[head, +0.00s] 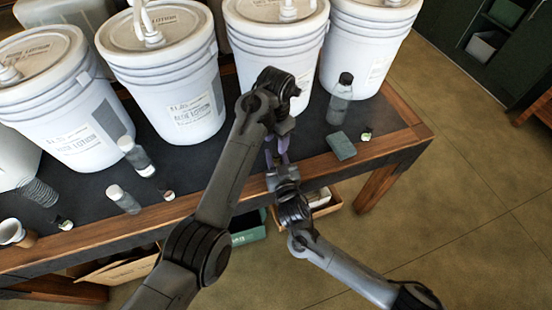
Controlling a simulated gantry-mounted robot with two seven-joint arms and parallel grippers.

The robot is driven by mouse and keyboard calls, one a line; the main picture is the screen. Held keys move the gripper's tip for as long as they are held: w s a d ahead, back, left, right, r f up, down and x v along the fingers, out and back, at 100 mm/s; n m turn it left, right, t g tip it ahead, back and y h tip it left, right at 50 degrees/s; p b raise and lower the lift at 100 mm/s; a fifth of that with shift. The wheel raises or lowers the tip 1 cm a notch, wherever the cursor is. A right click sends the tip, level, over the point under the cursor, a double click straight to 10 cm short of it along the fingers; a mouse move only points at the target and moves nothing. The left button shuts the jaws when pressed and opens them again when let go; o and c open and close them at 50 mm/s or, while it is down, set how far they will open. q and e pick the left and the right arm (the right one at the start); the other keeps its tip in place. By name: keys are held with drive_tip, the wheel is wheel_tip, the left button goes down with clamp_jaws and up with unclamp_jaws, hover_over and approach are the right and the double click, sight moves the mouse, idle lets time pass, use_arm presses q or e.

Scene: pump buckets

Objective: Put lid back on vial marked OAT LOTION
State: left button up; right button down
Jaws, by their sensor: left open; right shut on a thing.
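My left gripper (282,133) is open over the front of the table, beside the right one. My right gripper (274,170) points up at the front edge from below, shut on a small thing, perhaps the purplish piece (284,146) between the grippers. The grippers hide most of it, and I cannot tell whether it is a vial or a lid. A clear vial with a white lid (136,156) and another white-lidded vial (124,199) are on the table to the left. No label reading OAT LOTION is legible on a vial.
Several large white buckets (172,84) with pumps line the back. A dark-capped bottle (340,99) and a green sponge (341,146) are to the right. A wire coil (38,191) and a cup (14,233) are far left. Boxes (247,228) are below the table (80,250).

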sight(276, 151)
use_arm(q)
drive_tip(key=shift+f, duration=1.95)
drive_tip(key=shift+c, duration=0.3)
clamp_jaws()
drive_tip(key=m, duration=1.3)
drive_tip(key=shift+m, duration=0.4)
drive_tip(key=m, duration=1.2)
